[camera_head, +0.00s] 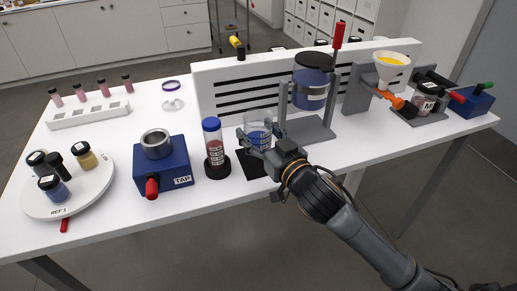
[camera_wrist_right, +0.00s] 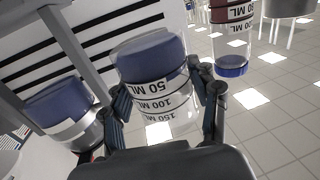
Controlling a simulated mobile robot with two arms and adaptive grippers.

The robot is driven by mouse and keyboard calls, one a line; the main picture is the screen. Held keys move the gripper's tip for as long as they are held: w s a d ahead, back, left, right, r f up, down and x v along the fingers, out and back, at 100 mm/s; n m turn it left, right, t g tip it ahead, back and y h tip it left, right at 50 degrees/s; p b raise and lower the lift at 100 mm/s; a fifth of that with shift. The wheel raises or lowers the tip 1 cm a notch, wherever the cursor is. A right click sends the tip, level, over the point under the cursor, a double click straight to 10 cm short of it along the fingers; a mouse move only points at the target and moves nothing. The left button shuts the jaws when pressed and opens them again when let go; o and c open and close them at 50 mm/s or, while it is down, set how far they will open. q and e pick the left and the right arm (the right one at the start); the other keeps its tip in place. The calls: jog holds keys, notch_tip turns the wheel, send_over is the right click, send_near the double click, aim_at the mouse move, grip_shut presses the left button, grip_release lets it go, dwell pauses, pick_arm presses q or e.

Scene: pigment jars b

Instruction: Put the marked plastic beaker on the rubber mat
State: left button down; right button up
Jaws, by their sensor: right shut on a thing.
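The marked plastic beaker (camera_head: 259,130) is clear, with blue contents low down and printed ML marks. In the right wrist view the beaker (camera_wrist_right: 155,85) appears upside down, with 50, 100 and 150 ML readable. My right gripper (camera_head: 256,146) is shut on it, one finger on each side. The black rubber mat (camera_head: 250,168) lies on the table near the front edge, partly hidden by the gripper. The beaker is at the mat's back side in the head view; I cannot tell whether it touches the mat. My left gripper is not in view.
A blue-capped tube (camera_head: 212,147) stands close left of the mat, and a grey stand with a blue jar (camera_head: 311,84) close right. A slotted white panel (camera_head: 230,93) is behind. A blue TAP box (camera_head: 163,168) and a round white turntable (camera_head: 96,187) are further left.

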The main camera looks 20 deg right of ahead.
aim_at(258, 135)
jog(key=shift+w+d+f, duration=0.2)
jog(key=shift+w+f, duration=0.3)
jog(key=shift+f, duration=0.15)
jog(key=shift+w+d+f, duration=0.15)
jog(key=shift+w+f, duration=0.3)
jog(key=shift+f, duration=0.15)
jog(key=shift+w+d+f, duration=0.15)
jog(key=shift+w+f, duration=0.3)
jog(key=shift+f, duration=0.1)
notch_tip(258, 135, down, 2)
jog(key=shift+f, duration=0.2)
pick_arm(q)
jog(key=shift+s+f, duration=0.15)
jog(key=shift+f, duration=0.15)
pick_arm(e)
jog(key=shift+f, duration=0.4)
pick_arm(q)
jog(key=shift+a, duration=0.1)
jog(key=shift+b, duration=0.3)
pick_arm(e)
jog(key=o, duration=1.3)
jog(key=shift+f, duration=0.15)
